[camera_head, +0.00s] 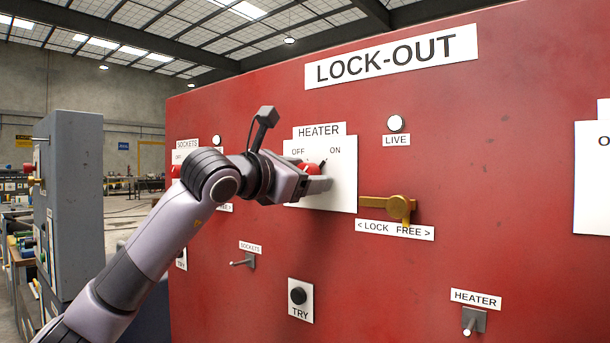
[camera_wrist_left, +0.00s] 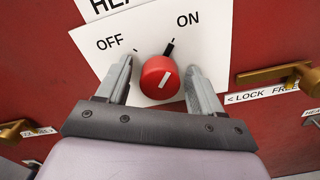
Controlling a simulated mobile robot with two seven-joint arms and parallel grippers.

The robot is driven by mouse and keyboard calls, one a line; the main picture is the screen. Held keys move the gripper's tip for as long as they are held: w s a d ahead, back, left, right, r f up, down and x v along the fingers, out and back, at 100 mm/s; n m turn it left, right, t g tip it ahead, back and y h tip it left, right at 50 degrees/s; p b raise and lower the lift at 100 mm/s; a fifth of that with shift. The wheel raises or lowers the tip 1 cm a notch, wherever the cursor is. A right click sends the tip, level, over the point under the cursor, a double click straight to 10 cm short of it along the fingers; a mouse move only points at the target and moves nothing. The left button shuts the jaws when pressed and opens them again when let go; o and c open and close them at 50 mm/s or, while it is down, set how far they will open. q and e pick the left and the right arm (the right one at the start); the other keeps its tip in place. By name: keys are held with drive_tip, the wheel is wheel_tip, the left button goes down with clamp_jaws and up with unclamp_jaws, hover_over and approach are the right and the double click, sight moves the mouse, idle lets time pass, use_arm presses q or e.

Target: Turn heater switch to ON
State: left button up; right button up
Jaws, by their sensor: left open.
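The heater switch is a red round knob (camera_head: 313,169) on a white plate (camera_head: 338,190) marked HEATER, OFF and ON, on the red panel. In the left wrist view the red knob (camera_wrist_left: 160,78) carries a white line, and its black pointer (camera_wrist_left: 168,49) lies toward the ON tick, away from the OFF tick. My left gripper (camera_head: 316,180) is at the knob. In the left wrist view its fingers (camera_wrist_left: 158,68) are open, one on each side of the knob, with visible gaps. My right gripper is in neither view.
A brass lock handle (camera_head: 400,207) sticks out right of the plate, above the LOCK FREE label. A white LIVE lamp (camera_head: 396,123) is above it. A black TRY button (camera_head: 298,296) and a HEATER hook (camera_head: 472,322) are lower down. A grey cabinet (camera_head: 75,200) stands left.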

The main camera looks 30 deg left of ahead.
use_arm(q)
drive_tip(key=s+b, duration=0.1)
drive_tip(key=s, duration=0.6)
drive_tip(key=shift+a, duration=0.3)
drive_tip(key=shift+d, duration=0.1)
